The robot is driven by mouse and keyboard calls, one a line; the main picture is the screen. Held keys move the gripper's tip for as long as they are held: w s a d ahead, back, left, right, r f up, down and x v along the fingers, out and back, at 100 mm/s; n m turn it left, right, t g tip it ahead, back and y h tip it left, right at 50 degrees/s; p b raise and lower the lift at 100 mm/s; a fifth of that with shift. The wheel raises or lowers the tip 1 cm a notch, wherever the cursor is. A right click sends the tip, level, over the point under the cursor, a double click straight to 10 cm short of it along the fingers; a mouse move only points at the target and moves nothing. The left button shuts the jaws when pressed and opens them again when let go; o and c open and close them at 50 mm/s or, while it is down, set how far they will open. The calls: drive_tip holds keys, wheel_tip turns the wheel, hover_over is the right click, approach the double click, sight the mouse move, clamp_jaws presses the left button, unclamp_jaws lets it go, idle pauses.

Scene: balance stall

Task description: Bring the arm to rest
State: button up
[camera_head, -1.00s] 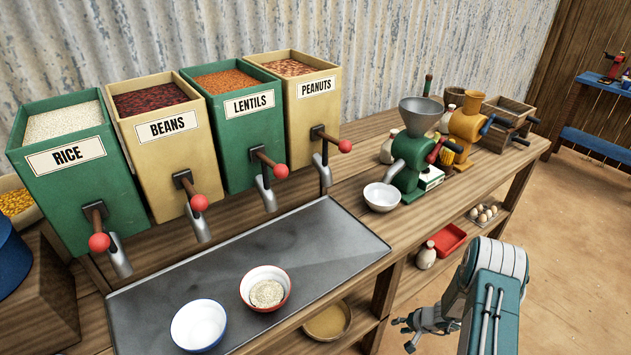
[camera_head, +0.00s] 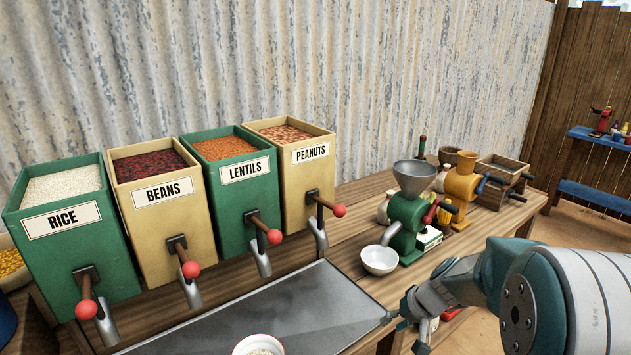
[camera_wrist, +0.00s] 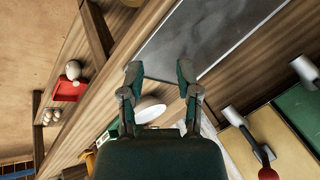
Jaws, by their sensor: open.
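My gripper (camera_head: 405,332) is at the lower right of the head view, near the right end of the grey metal tray (camera_head: 318,300). In the wrist view my gripper (camera_wrist: 158,75) has its two fingers spread apart, with nothing between them but the tray's corner and the bench wood below. My arm (camera_head: 520,295) is bent and fills the lower right of the head view.
Bins of rice (camera_head: 62,235), beans (camera_head: 160,205), lentils (camera_head: 237,180) and peanuts (camera_head: 300,165) line the back. A bowl of grain (camera_head: 258,344) sits on the tray. A white bowl (camera_head: 380,260) stands by the green grinder (camera_head: 405,220).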

drive_tip(key=s+a+r+n+h, duration=0.1)
drive_tip(key=s+a+r+h, duration=0.15)
drive_tip(key=s+r, duration=0.75)
drive_tip(key=s+r+t+h, duration=0.1)
drive_tip(key=s+r, duration=0.1)
drive_tip(key=s, duration=0.5)
drive_tip(key=s+r+t+h, duration=0.1)
drive_tip(key=s+r, duration=0.2)
drive_tip(key=s, duration=0.3)
drive_tip(key=shift+s+d+r, duration=0.15)
drive_tip(key=shift+s+r, duration=0.1)
drive_tip(key=shift+s, duration=0.15)
